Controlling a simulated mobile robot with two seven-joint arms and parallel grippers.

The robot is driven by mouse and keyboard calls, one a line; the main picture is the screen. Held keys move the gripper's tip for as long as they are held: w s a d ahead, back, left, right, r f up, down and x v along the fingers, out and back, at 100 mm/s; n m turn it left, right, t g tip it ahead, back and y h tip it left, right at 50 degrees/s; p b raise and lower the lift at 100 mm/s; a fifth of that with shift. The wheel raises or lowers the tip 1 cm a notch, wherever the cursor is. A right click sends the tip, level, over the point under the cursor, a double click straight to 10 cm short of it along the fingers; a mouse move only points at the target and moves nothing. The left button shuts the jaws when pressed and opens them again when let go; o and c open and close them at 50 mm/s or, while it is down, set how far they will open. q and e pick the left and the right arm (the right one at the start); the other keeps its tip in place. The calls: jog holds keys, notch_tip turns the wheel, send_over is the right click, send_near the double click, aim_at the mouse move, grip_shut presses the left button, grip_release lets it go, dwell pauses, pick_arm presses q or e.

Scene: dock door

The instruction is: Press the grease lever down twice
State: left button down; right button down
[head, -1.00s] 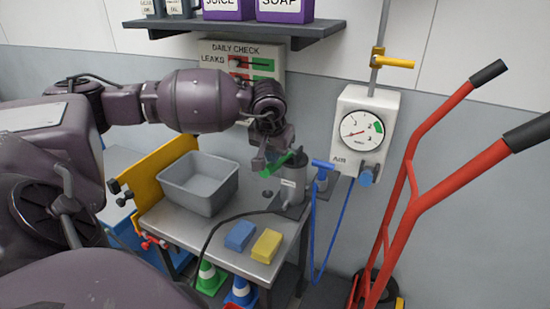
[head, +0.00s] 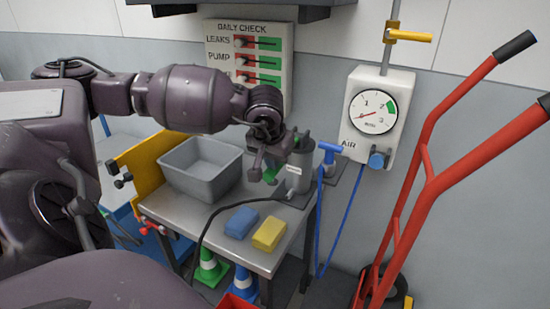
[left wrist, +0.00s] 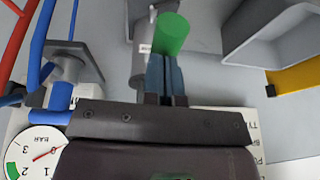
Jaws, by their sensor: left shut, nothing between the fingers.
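The grease pump is a grey cylinder (head: 299,165) on the right end of the steel table. Its green lever grip (head: 271,174) is mostly hidden behind my left gripper (head: 262,172) in the head view. In the left wrist view the green grip (left wrist: 172,35) lies just beyond the tips of my left gripper (left wrist: 165,62), beside the grey pump body (left wrist: 142,45). The fingers are shut together with nothing between them. They overlap the edge of the grip, but I cannot tell for sure whether they touch it. My right gripper is not in view.
A grey bin (head: 201,170) stands left of the pump. A blue block (head: 241,222) and a yellow block (head: 269,234) lie at the table's front. A black hose crosses the table. The air gauge box (head: 376,115) and red hand truck (head: 428,180) are to the right.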

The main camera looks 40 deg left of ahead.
pick_arm(q)
jog(key=shift+s+f, duration=0.15)
jog(key=p+v, duration=0.1)
jog(key=v, duration=0.1)
jog(key=w+v, duration=0.1)
jog(key=v, duration=0.2)
jog(key=shift+w+r+p, duration=0.1)
jog(key=shift+r+p, duration=0.15)
jog(key=shift+p, duration=0.1)
jog(key=s+d+r, duration=0.2)
jog(key=s+r, duration=0.3)
jog(key=r, duration=0.2)
jog(key=shift+d+p, duration=0.2)
jog(key=shift+p, duration=0.15)
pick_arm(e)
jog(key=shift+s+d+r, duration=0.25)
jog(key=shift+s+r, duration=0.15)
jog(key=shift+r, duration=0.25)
pick_arm(q)
jog(key=w+a+r+g+h+b, duration=0.1)
jog(key=w+a+r+g+h, duration=0.1)
jog(key=w+a+r, duration=0.5)
notch_tip(320, 180, up, 3)
jog(key=shift+w+r+b, duration=0.1)
jog(key=shift+w+b, duration=0.3)
jog(key=shift+w, duration=0.4)
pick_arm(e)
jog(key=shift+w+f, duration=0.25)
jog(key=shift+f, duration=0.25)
